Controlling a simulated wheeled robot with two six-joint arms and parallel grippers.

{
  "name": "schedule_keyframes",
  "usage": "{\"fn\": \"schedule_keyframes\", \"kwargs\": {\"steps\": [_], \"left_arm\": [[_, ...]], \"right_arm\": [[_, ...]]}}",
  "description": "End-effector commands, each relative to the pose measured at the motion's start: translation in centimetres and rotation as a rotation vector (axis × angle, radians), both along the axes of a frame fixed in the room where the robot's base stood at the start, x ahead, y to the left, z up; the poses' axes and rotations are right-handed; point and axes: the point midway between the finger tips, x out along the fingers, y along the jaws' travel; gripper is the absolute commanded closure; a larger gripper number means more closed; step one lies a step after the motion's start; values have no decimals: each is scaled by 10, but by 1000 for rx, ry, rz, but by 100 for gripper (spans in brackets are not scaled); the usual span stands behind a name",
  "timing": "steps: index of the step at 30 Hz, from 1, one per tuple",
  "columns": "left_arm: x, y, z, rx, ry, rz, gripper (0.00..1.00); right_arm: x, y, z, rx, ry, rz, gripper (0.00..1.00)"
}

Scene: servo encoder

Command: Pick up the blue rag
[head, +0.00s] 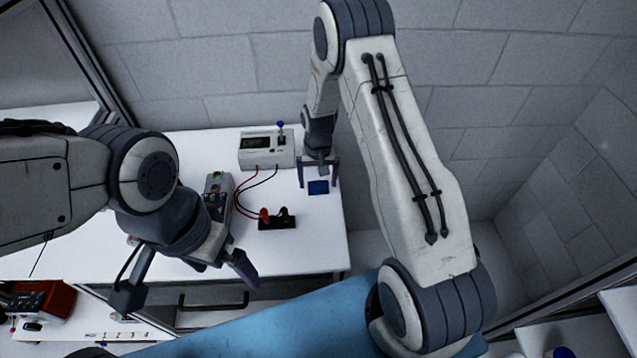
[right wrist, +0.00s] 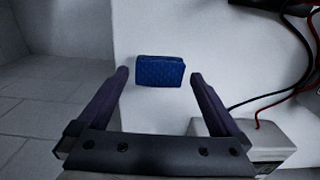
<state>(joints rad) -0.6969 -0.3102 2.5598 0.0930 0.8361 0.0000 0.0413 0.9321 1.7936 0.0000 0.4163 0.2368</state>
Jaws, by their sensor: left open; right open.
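The blue rag (head: 318,187) is a small folded, quilted block lying on the white table near its right edge. In the right wrist view the blue rag (right wrist: 160,71) sits just beyond and between the two fingertips. My right gripper (head: 318,186) is open, above and at the rag, with its fingers pointing down; in the right wrist view the gripper (right wrist: 159,76) holds nothing. I cannot tell its exact height over the rag. My left gripper (head: 190,275) is open and empty, over the table's front edge at the left.
A white meter box (head: 267,150) with a blue-topped knob stands behind the rag. Red and black cables run from it to a black stand (head: 277,222). A grey device (head: 217,190) stands left of them. The white table (head: 310,245) is bare at front right.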

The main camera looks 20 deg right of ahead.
Motion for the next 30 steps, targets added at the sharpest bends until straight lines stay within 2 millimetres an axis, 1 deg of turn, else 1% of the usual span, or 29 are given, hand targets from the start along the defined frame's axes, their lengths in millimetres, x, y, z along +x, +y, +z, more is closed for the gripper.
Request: {"fn": "schedule_keyframes", "kwargs": {"steps": [1,4,11,12,14,15,17,18,26,30], "left_arm": [[0,0,4,0,0,0,0],[0,0,5,0,0,-1,0],[0,0,4,1,1,-1,0],[0,0,4,1,1,-1,0],[0,0,4,1,1,-1,0],[0,0,4,1,1,-1,0],[0,0,4,1,1,-1,0],[0,0,4,1,1,-1,0],[0,0,3,1,1,-1,0],[0,0,-2,1,1,0,0]], "right_arm": [[-1,0,-5,0,2,0,0],[-1,-2,-11,0,1,-2,0],[0,-2,-13,0,0,-2,0],[0,-2,-13,0,0,-2,15],[0,-2,-13,0,0,-2,38],[0,-2,-13,0,0,-2,54],[0,-2,-13,0,0,-2,76],[0,-2,-13,0,0,-2,85],[0,-2,-11,0,-1,-2,85],[1,-2,-5,0,-4,-2,85]]}}
